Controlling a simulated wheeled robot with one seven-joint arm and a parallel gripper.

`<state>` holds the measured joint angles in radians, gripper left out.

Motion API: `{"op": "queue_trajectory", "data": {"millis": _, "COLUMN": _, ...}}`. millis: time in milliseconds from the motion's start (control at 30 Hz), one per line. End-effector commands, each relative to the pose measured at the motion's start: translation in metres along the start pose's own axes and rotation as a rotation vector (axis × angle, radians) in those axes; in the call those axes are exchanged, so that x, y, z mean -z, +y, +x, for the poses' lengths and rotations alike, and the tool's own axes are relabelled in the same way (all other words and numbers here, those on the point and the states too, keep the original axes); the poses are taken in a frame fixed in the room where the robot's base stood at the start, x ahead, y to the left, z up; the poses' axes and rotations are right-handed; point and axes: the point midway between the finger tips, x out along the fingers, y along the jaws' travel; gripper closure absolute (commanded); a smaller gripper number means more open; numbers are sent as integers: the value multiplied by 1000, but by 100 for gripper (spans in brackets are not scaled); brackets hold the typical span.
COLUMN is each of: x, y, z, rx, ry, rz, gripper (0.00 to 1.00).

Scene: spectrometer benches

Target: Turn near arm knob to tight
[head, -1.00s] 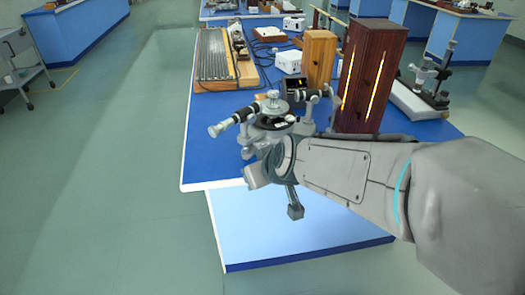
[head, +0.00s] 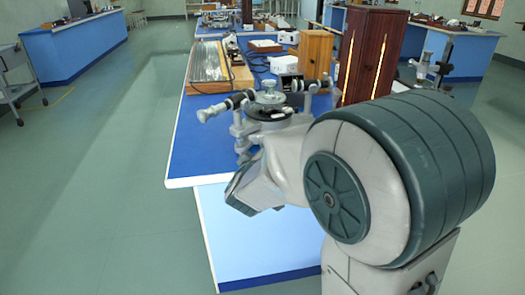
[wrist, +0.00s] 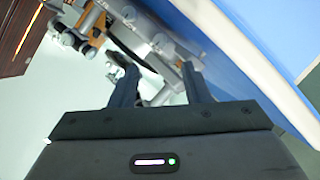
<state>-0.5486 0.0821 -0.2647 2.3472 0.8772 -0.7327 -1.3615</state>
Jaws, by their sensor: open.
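The spectrometer (head: 268,108) stands near the front edge of the blue bench, with a round table in its middle and a tube reaching left. The arm hides part of its front and lower side in the head view. The wrist view shows its metal parts (wrist: 165,45) beyond the fingertips. I cannot make out for sure which part is the near arm knob. My gripper (wrist: 158,72) is open, its two dark fingers pointing toward the spectrometer. Nothing is visibly held between them, and contact cannot be told. My arm hides the fingertips in the head view.
The blue bench top (head: 200,150) is clear at front left. A tall dark red box with lit slits (head: 370,55) and a wooden box (head: 314,54) stand behind the spectrometer. A grooved board (head: 208,62) lies at back left. Open floor lies left of the bench.

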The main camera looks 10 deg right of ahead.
Motion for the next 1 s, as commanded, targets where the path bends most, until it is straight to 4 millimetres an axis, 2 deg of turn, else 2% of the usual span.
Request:
{"op": "queue_trajectory", "data": {"millis": 33, "x": -3, "y": -3, "z": 13, "rx": -3, "ry": -3, "rz": 0, "gripper": 57}}
{"op": "queue_trajectory", "data": {"millis": 200, "x": -4, "y": -3, "z": 51, "rx": -2, "ry": -2, "rz": 0, "gripper": 57}}
{"op": "queue_trajectory", "data": {"millis": 400, "x": -2, "y": -2, "z": 85, "rx": -1, "ry": -1, "rz": 1, "gripper": 57}}
{"op": "queue_trajectory", "data": {"millis": 500, "x": -2, "y": -2, "z": 96, "rx": 0, "ry": 0, "rz": 1, "gripper": 57}}
{"op": "queue_trajectory", "data": {"millis": 700, "x": 0, "y": 0, "z": 105, "rx": 1, "ry": 0, "rz": 2, "gripper": 57}}
{"op": "queue_trajectory", "data": {"millis": 933, "x": 0, "y": 0, "z": 105, "rx": 2, "ry": 0, "rz": 2, "gripper": 57}}
{"op": "queue_trajectory", "data": {"millis": 1000, "x": 0, "y": 0, "z": 105, "rx": 1, "ry": 0, "rz": 2, "gripper": 77}}
